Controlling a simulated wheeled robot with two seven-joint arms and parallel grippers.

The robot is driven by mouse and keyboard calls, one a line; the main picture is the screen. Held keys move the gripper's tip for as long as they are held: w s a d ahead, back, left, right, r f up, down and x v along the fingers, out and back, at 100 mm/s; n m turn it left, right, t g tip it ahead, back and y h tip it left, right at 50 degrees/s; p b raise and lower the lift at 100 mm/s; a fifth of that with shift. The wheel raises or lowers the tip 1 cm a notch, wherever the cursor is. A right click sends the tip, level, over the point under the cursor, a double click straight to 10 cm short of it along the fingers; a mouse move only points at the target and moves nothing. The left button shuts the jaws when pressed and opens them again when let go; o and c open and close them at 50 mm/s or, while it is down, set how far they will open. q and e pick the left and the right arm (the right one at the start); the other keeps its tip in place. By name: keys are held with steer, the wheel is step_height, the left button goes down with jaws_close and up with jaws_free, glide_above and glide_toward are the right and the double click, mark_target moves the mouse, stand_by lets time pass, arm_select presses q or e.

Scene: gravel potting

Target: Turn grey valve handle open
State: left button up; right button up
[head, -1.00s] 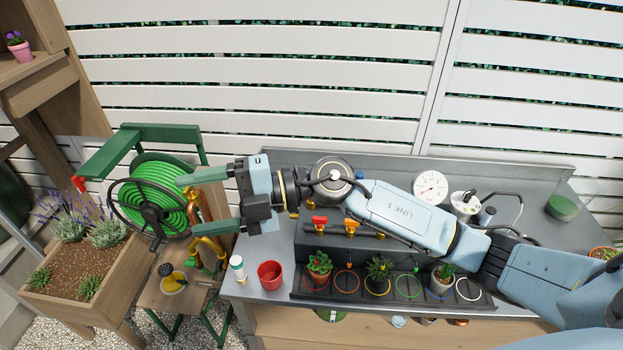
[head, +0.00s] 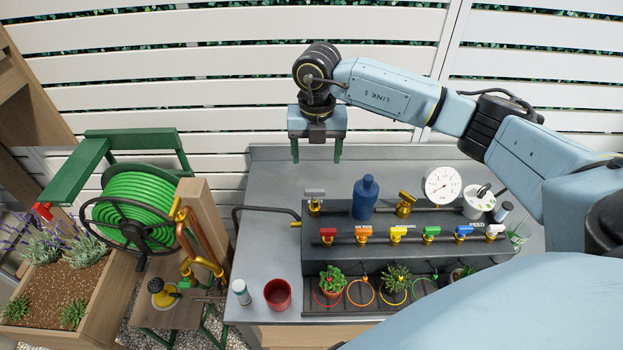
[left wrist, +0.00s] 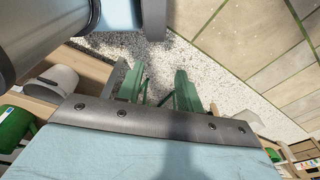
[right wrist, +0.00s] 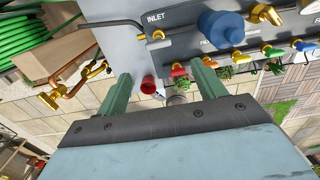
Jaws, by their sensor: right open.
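The grey valve handle (head: 315,194) sits on a brass valve at the left end of the upper step of the dark manifold (head: 340,220). My right gripper (head: 317,158) hangs fingers-down above and behind it in the head view, open and empty, apart from the handle.
Several coloured valves line the lower step. A black bent pipe (head: 262,209) lies left. A red cup (head: 277,294) stands in front.

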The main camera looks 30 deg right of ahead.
glide_above(315, 190)
step_height(315, 190, down, 4)
steer(key=shift+s+f+p, duration=0.1)
steer(key=shift+p, duration=0.2)
step_height(315, 190, down, 6)
steer(key=shift+r+p, duration=0.15)
steer(key=shift+p, duration=0.2)
steer(key=shift+f, duration=0.6)
steer(key=shift+c, duration=0.7)
steer(key=c, duration=0.9)
arm_select(q)
steer(key=shift+s+r, duration=0.3)
steer(key=shift+s, duration=0.25)
steer(key=shift+s+r, duration=0.3)
steer(key=shift+s, duration=0.25)
arm_select(e)
steer(key=shift+o, duration=0.2)
